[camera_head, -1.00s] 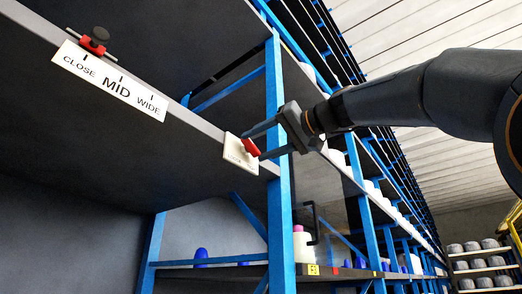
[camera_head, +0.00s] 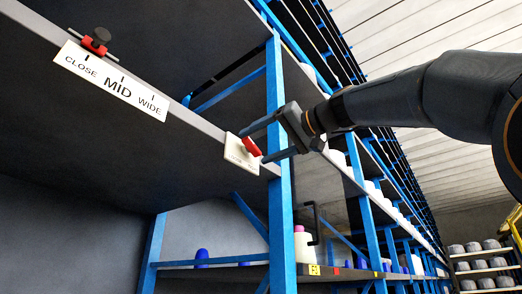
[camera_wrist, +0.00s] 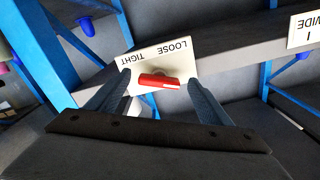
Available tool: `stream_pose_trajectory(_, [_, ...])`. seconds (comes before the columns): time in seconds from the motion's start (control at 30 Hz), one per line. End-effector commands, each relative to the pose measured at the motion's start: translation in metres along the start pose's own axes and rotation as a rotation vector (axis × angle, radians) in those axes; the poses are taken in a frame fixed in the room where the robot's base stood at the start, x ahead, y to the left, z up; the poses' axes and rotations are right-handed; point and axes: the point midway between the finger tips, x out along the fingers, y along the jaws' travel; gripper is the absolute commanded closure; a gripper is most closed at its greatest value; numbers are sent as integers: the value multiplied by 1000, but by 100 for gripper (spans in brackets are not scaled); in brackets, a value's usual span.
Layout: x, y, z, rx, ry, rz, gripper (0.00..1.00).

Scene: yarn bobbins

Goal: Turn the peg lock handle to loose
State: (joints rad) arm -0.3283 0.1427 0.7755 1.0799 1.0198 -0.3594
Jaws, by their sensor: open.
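The peg lock handle (camera_head: 251,147) is a short red lever on a pale plate (camera_head: 236,156) at the end of the grey shelf edge. In the wrist view the red handle (camera_wrist: 160,81) lies nearly level, tilted slightly, below the plate's upside-down words LOOSE, on the right, and TIGHT, on the left. My gripper (camera_head: 262,140) is open at the plate. In the wrist view its two fingers (camera_wrist: 159,86) stand either side of the handle, with gaps showing at both ends. Whether the fingertips reach past the handle in depth I cannot tell.
A long label (camera_head: 112,82) reading CLOSE, MID, WIDE is on the shelf edge to the left, with a red and black slider (camera_head: 96,40) above it near CLOSE. A blue upright (camera_head: 280,180) stands just right of the plate, close to my gripper.

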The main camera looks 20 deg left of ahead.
Motion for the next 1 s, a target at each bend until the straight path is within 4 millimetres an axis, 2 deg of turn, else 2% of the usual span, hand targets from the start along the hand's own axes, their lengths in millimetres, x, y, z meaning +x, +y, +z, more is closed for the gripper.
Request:
stream_pose_trajectory(0.17, [-13,1,-1,-1,3,3,27])
stream_pose_trajectory(0.4, [-52,0,0,-1,2,3,27])
stream_pose_trajectory(0.6, [-73,0,0,0,0,2,27])
stream_pose_trajectory(1.0, [-78,-1,1,0,-1,-1,27])
